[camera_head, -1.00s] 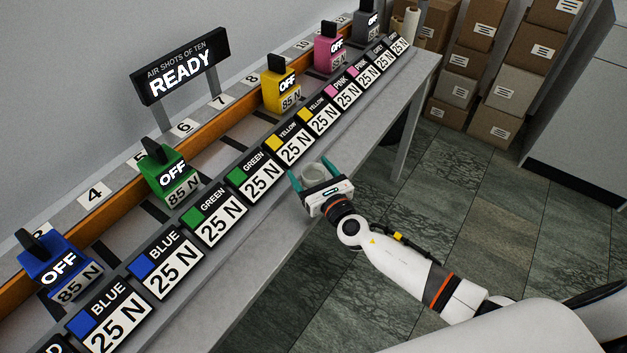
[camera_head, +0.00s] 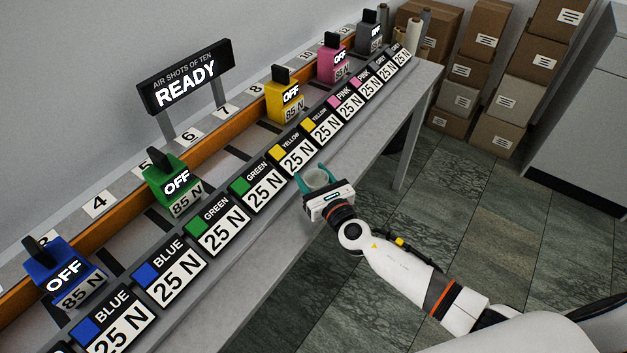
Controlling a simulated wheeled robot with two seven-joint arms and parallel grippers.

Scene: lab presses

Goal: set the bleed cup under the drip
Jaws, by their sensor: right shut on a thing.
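The bleed cup (camera_head: 317,179) is a small pale, round, open-topped cup near the front edge of the bench. My right gripper (camera_head: 316,183) is shut on it, with one teal finger on each side. The cup is upright at the bench's front strip, below the yellow and green 25 N labels. I cannot tell whether its base touches the bench. No drip shows in this view. My left gripper is not in view.
A READY sign (camera_head: 185,78) stands behind. Cardboard boxes (camera_head: 505,95) are stacked at the back right. The front strip is clear.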

